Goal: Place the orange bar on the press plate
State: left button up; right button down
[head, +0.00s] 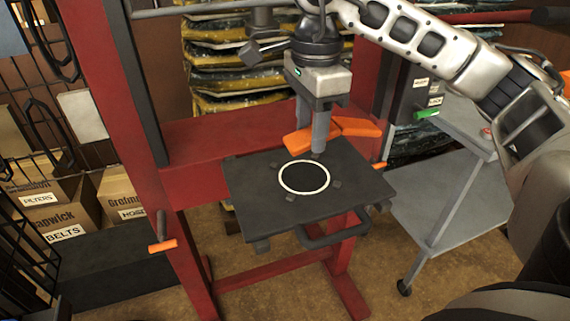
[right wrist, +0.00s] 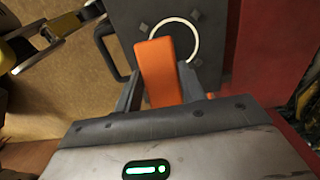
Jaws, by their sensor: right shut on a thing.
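The orange bar (head: 350,127) is held crosswise in my right gripper (head: 321,141), which is shut on it. In the head view the bar hangs over the back part of the dark press plate (head: 250,190), apparently a little above it; the exact gap cannot be told. The plate has a white ring (head: 304,191) at its middle. In the right wrist view the bar (right wrist: 160,70) sticks out between the fingers and its far end overlaps the left edge of the ring (right wrist: 193,30). My left gripper does not show.
The red press frame (head: 100,90) has an upright on the left and a crossbeam behind the plate. A grey cart (head: 440,190) stands at the right. Cardboard boxes (head: 50,225) lie at the left. Stacked bags (head: 230,75) are behind the frame.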

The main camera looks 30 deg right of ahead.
aim_at(291, 133)
jog(key=f, duration=0.1)
jog(key=w+a+f, duration=0.2)
jog(key=f, duration=0.1)
jog(key=shift+w, duration=0.2)
jog(key=shift+w+a+f, duration=0.25)
jog(key=shift+f, duration=0.1)
jog(key=f, duration=0.3)
jog(key=shift+w+a+p, duration=0.15)
jog(key=shift+w+p, duration=0.1)
jog(key=shift+p, duration=0.15)
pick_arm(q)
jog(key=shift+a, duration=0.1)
pick_arm(e)
jog(key=shift+f, duration=0.4)
